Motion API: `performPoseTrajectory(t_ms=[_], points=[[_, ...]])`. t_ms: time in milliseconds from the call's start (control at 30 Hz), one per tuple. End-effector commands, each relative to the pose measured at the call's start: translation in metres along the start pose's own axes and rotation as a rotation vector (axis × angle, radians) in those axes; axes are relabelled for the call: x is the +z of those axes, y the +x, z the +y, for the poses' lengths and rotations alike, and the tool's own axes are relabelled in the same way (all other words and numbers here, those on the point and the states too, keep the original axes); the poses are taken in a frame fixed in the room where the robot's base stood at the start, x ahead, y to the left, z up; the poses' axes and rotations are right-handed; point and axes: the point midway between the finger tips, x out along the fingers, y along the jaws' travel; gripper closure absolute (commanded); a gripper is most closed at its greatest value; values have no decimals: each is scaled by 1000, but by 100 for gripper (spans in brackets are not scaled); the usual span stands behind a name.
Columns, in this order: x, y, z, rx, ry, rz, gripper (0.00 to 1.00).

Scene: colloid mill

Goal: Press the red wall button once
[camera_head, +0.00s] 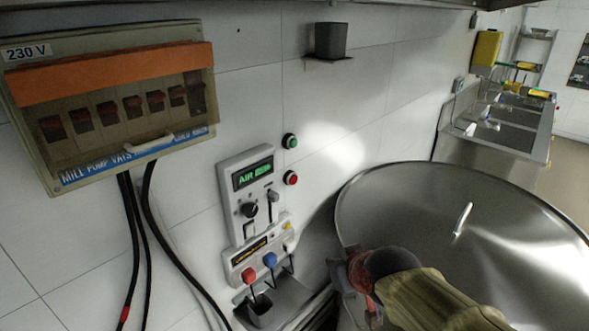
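The red wall button (291,177) is a small round button in a dark ring on the white tiled wall, right of the control panel. A similar green button (290,141) sits just above it. My arm comes in from the lower right, in front of the large steel lid. My gripper (352,275) is at its end, below and to the right of the red button and apart from it in the picture. The fingers are small and partly hidden by my wrist, so I cannot tell how they stand. The red button is in plain view.
The control panel (248,195) has a green display, knobs, and red and blue levers below it. A fuse box (110,95) with hanging cables is at the left. The round steel lid (440,205) fills the right. A small dark box (331,40) sits on a wall shelf.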

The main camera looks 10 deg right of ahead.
Motion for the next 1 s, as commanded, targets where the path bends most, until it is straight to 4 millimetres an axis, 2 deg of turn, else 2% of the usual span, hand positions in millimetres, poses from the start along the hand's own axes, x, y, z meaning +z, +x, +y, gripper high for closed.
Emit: performPoseTrajectory(t_ms=[33,200,400,633,1000], points=[[-23,7,4,6,-18,27,100],[-83,46,18,52,-90,164,100],[-132,84,38,142,-174,310,100],[-155,107,56,243,-250,421,100],[-159,114,62,283,-277,461,100]])
